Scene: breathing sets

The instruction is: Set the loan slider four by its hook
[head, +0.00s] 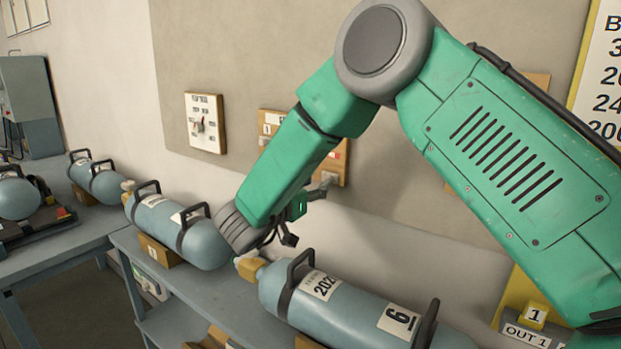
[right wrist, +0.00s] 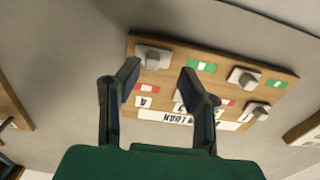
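The loan board (right wrist: 170,44) is a wooden panel on the wall, upside down in the right wrist view, with an "ON LOAN" strip, red and green marks and grey slider knobs. A label "4" (right wrist: 142,101) is by its left end. The knob (right wrist: 152,57) on that side lies just beyond my fingertips; another, mid-board, is partly hidden by a finger. In the head view the board (head: 271,122) is partly hidden by my right arm. My right gripper (right wrist: 160,74) is open and empty in front of it. In the head view it is small (head: 289,238). My left gripper is out of view.
Blue cylinders with black handles lie on the bench below, one labelled "6" (head: 345,300) and another (head: 178,228) farther left. A switch panel (head: 206,122) hangs left of the board. A yellow stand (head: 520,300) marked "OUT 1" is at lower right.

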